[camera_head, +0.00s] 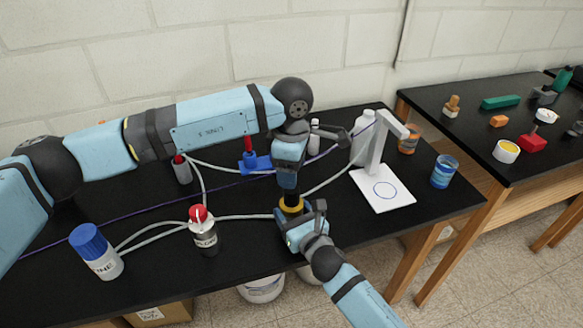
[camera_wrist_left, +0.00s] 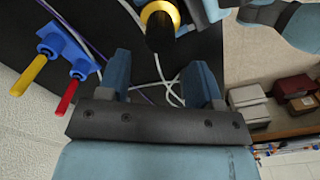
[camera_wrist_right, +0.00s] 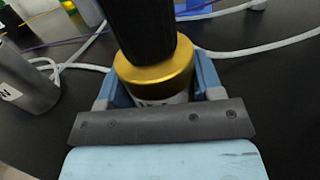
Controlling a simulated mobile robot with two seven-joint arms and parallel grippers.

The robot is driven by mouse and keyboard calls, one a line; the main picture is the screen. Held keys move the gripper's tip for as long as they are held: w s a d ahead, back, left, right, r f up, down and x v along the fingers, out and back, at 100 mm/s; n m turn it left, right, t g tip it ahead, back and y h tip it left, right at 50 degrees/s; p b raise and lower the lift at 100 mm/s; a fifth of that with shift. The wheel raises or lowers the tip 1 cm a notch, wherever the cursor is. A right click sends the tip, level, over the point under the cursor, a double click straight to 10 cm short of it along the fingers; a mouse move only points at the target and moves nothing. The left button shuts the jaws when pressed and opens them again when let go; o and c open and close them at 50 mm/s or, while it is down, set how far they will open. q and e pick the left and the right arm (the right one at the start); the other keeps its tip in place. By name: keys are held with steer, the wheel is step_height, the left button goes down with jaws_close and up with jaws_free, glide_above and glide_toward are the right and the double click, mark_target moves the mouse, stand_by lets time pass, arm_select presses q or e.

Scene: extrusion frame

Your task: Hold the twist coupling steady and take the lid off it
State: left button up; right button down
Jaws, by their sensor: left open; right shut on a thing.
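The twist coupling has a gold-yellow body (camera_wrist_right: 158,78) and a black cylindrical lid (camera_wrist_right: 142,25), standing above it in the right wrist view. In the head view its yellow ring (camera_head: 291,204) shows beneath my left gripper (camera_head: 289,184). My right gripper (camera_head: 302,222) is shut on the yellow body, with one finger on each side in the right wrist view (camera_wrist_right: 155,85). My left gripper is open and empty above the coupling. In the left wrist view the black lid (camera_wrist_left: 159,35) lies beyond the gap between its fingers (camera_wrist_left: 160,78). The lower body is mostly hidden.
A red-capped bottle (camera_head: 203,232) and a blue-capped bottle (camera_head: 97,252) stand left of the coupling. Hoses run across the black table. A white stand (camera_head: 383,190), a white bottle (camera_head: 361,138) and a blue can (camera_head: 444,172) are to the right.

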mark_target(292, 195)
arm_select(q)
steer(key=m, duration=0.6)
steer(key=shift+m, duration=0.3)
steer(key=shift+f, duration=4)
steer(key=c, duration=0.9)
steer(key=n, duration=0.4)
steer(key=shift+n, duration=0.4)
steer(key=shift+c, duration=0.2)
steer(key=n, duration=0.6)
steer(key=shift+n, duration=0.4)
steer(key=n, duration=0.9)
steer(key=shift+n, duration=0.3)
